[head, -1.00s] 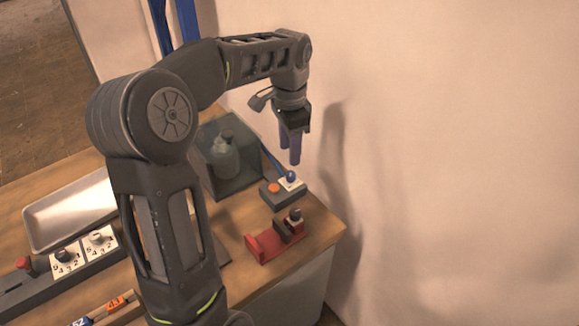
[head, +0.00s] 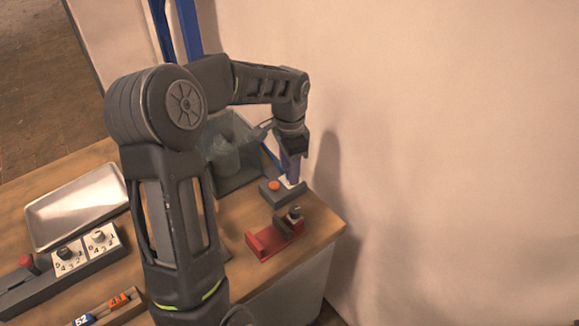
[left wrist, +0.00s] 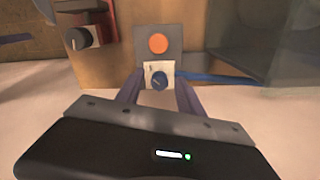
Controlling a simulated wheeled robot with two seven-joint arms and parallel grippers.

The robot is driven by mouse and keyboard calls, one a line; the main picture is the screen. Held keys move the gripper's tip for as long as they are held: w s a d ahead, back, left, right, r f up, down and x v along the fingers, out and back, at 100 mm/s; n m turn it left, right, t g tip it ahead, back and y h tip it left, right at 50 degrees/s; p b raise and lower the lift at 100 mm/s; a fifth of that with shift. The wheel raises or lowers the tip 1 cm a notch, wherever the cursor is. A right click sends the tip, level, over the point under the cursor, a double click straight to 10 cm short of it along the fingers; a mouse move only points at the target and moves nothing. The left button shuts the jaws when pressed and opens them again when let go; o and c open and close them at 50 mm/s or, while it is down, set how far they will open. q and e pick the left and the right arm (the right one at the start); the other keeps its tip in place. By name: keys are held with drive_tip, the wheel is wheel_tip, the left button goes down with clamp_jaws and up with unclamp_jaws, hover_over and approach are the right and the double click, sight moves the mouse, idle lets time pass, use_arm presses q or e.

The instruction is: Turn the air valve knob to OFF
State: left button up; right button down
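The air valve knob (left wrist: 160,80) is a small blue knob on a white label plate (left wrist: 151,67) at the end of a grey box (head: 270,194). A blue hose (left wrist: 208,78) runs from beside it. An orange button (head: 274,185) is on the same box and also shows in the left wrist view (left wrist: 158,44). My left gripper (head: 291,170) points down over the plate. In the left wrist view its two fingers (left wrist: 159,85) are apart, one on each side of the knob, with visible gaps. In the head view the fingers hide the knob. My right gripper is not in view.
A red bracket (head: 265,242) with a dark knob (head: 295,212) stands in front of the box. A glass chamber with a bottle (head: 225,157) is behind left. The wall is close on the right.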

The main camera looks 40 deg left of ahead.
use_arm(q)
clamp_jaws()
idle(0.3)
drive_tip(key=shift+n, duration=0.4)
drive_tip(key=n+b, duration=0.1)
drive_tip(key=n, duration=0.2)
drive_tip(key=n+b, duration=0.1)
drive_tip(key=n, duration=0.3)
drive_tip(key=shift+d+n, duration=0.15)
drive_tip(key=shift+n, duration=0.15)
drive_tip(key=n, duration=0.4)
drive_tip(key=shift+n+b, duration=0.3)
drive_tip(key=n, duration=0.5)
